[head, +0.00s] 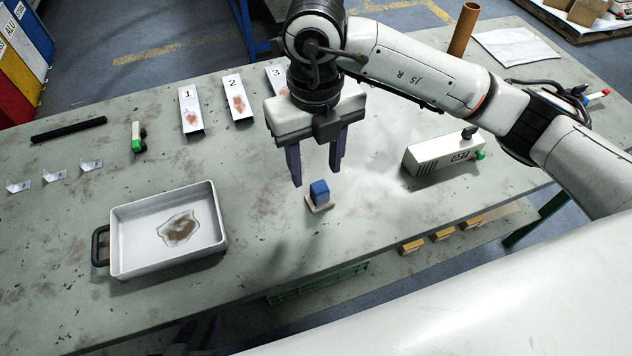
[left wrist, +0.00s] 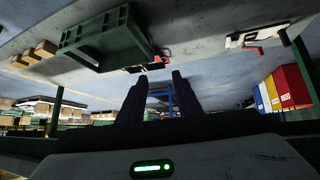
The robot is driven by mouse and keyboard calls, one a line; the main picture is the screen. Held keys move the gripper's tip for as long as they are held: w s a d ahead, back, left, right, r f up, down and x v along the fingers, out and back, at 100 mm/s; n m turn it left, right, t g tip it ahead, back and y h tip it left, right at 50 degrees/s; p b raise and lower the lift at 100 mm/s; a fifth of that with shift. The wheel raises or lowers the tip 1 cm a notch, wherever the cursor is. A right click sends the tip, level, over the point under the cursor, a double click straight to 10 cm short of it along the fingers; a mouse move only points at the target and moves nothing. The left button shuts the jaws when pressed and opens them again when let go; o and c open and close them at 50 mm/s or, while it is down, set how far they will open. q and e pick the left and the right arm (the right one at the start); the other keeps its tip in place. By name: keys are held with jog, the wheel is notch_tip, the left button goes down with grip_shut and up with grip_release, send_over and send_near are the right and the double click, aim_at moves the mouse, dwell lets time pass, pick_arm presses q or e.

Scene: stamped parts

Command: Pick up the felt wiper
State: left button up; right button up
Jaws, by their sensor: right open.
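The felt wiper, a small blue block (head: 320,190) on a pale flat pad, stands on the table near its front edge in the head view. My right gripper (head: 316,180) points down above and slightly behind it, with its two dark fingers apart and nothing between them. The fingertips look close to the wiper's top but apart from it. My left gripper (left wrist: 160,85) shows in the left wrist view with its fingers apart and empty. In the head view its fingers show dimly below the table's front edge.
A white tray (head: 120,232) with a brown stain stands left of the wiper. A beige box (head: 440,155) with a black knob stands to its right. Numbered plates (head: 190,115) lie behind, with a green-and-white item (head: 138,138) and a black bar (head: 68,130) to the left.

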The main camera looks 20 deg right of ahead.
aim_at(320, 186)
jog(key=shift+s+f, duration=0.2)
jog(key=shift+f, duration=1.05)
jog(key=f, duration=0.3)
jog(key=f+p, duration=0.1)
jog(key=shift+d+f, duration=0.2)
jog(key=shift+d, duration=0.2)
jog(key=shift+w+f, duration=0.1)
jog(key=shift+f, duration=0.1)
jog(key=c, duration=1.1)
jog(key=shift+r, duration=0.15)
notch_tip(320, 186, up, 10)
jog(key=shift+f+b, duration=0.1)
jog(key=shift+b, duration=0.3)
jog(key=o, duration=0.5)
jog(key=c, duration=0.4)
pick_arm(q)
jog(key=shift+s+f, duration=0.1)
jog(key=shift+s, duration=0.35)
pick_arm(e)
jog(key=shift+c, duration=0.2)
